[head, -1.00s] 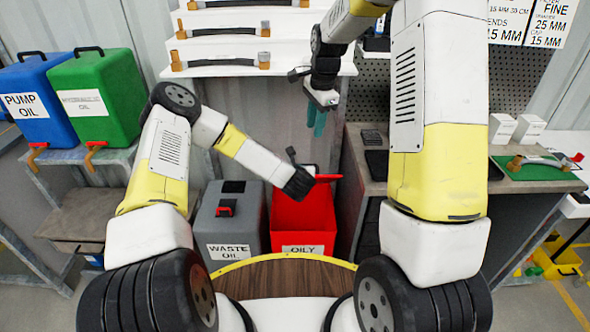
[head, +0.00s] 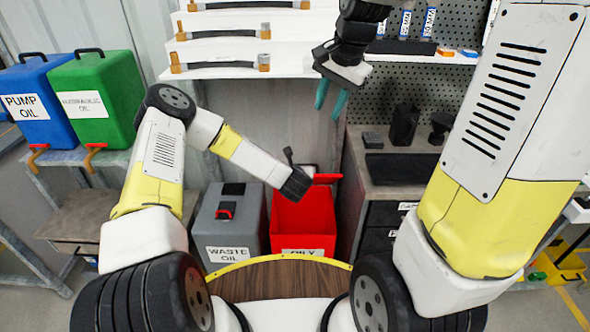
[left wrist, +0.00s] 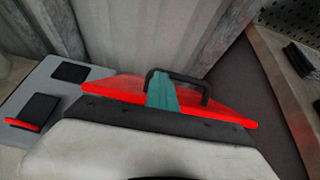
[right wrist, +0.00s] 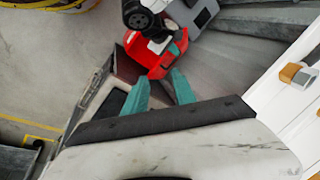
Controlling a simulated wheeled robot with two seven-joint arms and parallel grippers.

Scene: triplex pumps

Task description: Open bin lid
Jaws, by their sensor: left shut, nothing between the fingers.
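The red bin (head: 302,218), its label reading "OILY", stands on the floor in the middle of the head view. A red lid (head: 327,178) shows as a strip at its back edge. In the left wrist view the lid (left wrist: 222,108) carries a black handle (left wrist: 203,88). My left gripper (left wrist: 162,92) is shut and empty, its teal fingers overlapping the handle in that view; contact is unclear. The head view hides these fingertips behind the wrist.
A grey waste oil bin (head: 227,232) stands left of the red bin. A workbench (head: 400,172) is close on the right. Shelves (head: 225,72) with hoses are behind. Blue (head: 38,100) and green (head: 98,100) oil containers stand at the left.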

